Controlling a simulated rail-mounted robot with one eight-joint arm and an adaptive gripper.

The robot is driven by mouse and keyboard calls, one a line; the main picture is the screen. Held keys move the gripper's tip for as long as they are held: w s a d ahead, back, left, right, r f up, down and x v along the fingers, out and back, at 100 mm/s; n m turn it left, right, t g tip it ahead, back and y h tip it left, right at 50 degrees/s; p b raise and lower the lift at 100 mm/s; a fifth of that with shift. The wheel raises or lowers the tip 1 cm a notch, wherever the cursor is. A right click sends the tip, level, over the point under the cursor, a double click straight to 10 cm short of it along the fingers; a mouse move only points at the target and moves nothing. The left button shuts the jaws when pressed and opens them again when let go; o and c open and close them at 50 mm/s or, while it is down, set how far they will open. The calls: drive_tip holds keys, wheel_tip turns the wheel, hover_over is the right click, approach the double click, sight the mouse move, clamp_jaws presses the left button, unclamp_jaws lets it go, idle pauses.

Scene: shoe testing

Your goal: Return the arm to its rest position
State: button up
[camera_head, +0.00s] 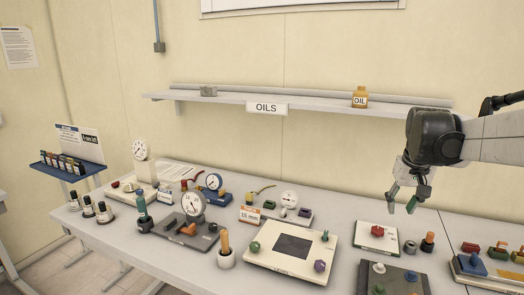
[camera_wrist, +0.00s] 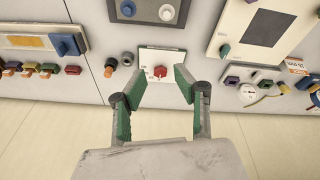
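My gripper (camera_head: 408,198) hangs from my arm at the right of the head view, pointing down above the right part of the table. In the wrist view its two green-padded fingers (camera_wrist: 157,84) are spread apart with nothing between them. A small white panel with a red knob (camera_head: 377,231) lies on the table below and a little left of the gripper in the head view. The red knob (camera_wrist: 160,71) also shows beyond the fingertips in the wrist view. The gripper appears clear of the table and touches nothing.
The table (camera_head: 205,258) carries several testers, dial gauges and knobbed panels, including a large white scale-like device (camera_head: 270,262). A blue rack of small bottles (camera_head: 68,166) stands far left.

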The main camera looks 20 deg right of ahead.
drive_tip(key=s+a+f+n+t, duration=0.1)
drive_tip(key=s+a, duration=0.3)
drive_tip(key=a, duration=0.6)
drive_tip(key=s+a+f+n+t+y, duration=0.1)
drive_tip(key=s+a+f+n+t, duration=0.1)
drive_tip(key=a, duration=0.9)
drive_tip(key=s+a+f+n+t, duration=0.1)
drive_tip(key=s+a+f+t, duration=0.1)
drive_tip(key=s+a, duration=0.4)
drive_tip(key=a+f, duration=0.1)
drive_tip(key=a, duration=0.3)
drive_tip(key=shift+a+n+y, duration=0.3)
drive_tip(key=shift+a, duration=0.1)
